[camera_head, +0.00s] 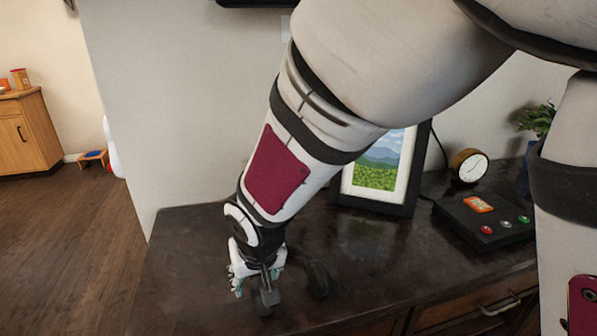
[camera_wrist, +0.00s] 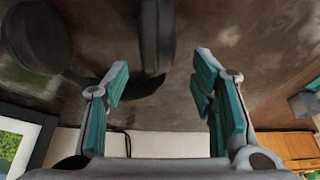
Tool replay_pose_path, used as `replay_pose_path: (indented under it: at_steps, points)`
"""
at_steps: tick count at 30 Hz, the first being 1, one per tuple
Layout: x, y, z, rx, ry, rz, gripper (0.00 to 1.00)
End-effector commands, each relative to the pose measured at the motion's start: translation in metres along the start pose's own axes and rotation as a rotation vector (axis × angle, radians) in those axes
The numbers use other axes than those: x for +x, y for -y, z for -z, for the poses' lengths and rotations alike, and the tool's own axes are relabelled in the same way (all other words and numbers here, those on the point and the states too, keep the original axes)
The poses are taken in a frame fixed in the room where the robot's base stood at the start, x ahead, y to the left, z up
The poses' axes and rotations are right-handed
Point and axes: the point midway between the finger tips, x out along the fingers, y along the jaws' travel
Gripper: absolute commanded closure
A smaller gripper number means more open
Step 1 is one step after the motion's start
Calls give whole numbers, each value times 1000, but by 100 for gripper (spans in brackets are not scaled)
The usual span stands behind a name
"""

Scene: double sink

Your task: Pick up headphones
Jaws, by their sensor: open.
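The dark headphones (camera_head: 318,279) lie on the dark desk top near its front left, partly hidden behind my gripper (camera_head: 254,286). In the wrist view one dark rounded part of the headphones (camera_wrist: 155,40) shows between and beyond the fingertips, and another (camera_wrist: 38,35) lies at the upper left. My gripper (camera_wrist: 162,80) is open, with its teal-padded fingers apart and pointing down toward the headphones. No contact is visible, and the exact gap between fingers and headphones cannot be told.
The desk (camera_head: 190,250) has bare surface left of my gripper. A framed landscape picture (camera_head: 408,205) stands behind to the right. Beyond it are a round clock (camera_head: 468,166), a dark box with colored buttons (camera_head: 487,222) and a plant (camera_head: 538,120). A wooden cabinet (camera_head: 26,135) stands far left.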

Motion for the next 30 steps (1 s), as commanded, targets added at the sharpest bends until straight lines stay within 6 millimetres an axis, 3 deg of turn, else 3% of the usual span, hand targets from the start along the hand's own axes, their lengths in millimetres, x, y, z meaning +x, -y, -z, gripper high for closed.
replay_pose_path:
  at_steps: [5,13,21,28,30]
  points:
    - [11,-1,-1,0,1,-1,48]
    - [49,-2,-2,0,1,-1,48]
    - [53,-2,-2,0,-1,0,48]
    - [52,-2,-2,0,0,0,98]
    - [52,-2,-2,0,0,0,100]
